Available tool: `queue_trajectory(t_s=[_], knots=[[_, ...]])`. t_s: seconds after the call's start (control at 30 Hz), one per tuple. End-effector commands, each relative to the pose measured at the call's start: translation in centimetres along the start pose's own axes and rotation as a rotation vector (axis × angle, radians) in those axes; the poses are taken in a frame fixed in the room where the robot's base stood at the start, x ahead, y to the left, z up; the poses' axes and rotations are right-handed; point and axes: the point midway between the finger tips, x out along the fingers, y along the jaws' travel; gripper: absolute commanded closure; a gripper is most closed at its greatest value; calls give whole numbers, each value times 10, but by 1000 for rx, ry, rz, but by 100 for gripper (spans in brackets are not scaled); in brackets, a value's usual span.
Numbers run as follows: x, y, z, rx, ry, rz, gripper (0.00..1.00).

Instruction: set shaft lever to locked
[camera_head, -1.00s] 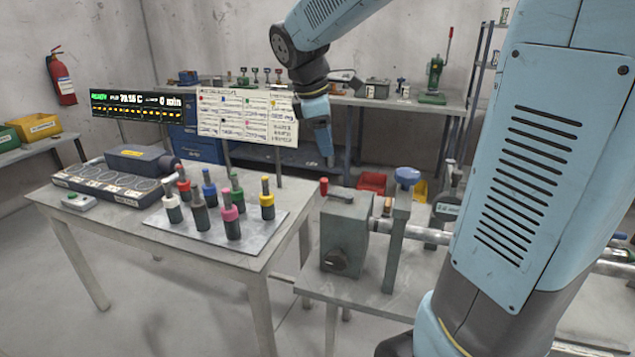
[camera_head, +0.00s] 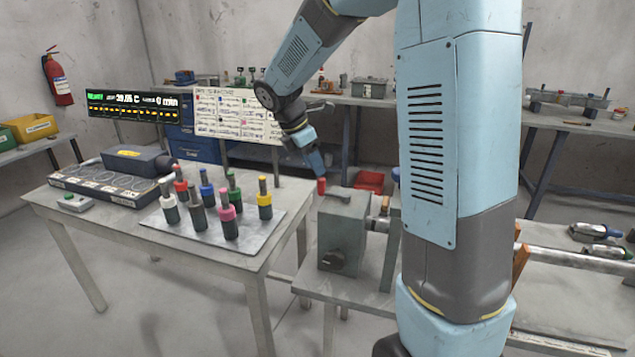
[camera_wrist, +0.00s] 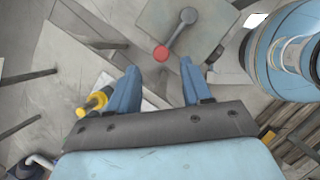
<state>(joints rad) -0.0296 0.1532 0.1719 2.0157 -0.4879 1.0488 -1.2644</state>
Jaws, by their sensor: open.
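The shaft lever (camera_head: 340,196) is a short dark bar with a red knob (camera_head: 321,187), lying on top of the grey-green housing (camera_head: 341,236). In the wrist view the red knob (camera_wrist: 161,53) and its pivot (camera_wrist: 188,16) show from above, the knob just beyond the fingertips and near the middle. My gripper (camera_head: 316,163) is just above the knob in the head view. In the wrist view my gripper (camera_wrist: 160,78) has its two blue fingers apart with nothing between them. Any lock marking on the housing is not legible.
A table (camera_head: 130,235) at the left holds a plate with several colour-topped holders (camera_head: 229,221). A yellow-topped one (camera_wrist: 98,100) shows left of my fingers in the wrist view. A shaft runs right from the housing, partly hidden by my arm. Red bins (camera_head: 368,182) stand behind.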

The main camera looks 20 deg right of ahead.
Motion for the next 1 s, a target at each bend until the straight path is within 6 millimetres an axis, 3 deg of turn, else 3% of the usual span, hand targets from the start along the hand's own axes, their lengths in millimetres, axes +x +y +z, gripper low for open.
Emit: queue_trajectory(t_s=[0.2,0.4,0.83,1.0], knots=[[38,-1,0,0,0,-3,51],[60,0,0,0,0,-1,51],[69,0,-1,0,0,1,51],[69,0,-1,0,0,1,65]])
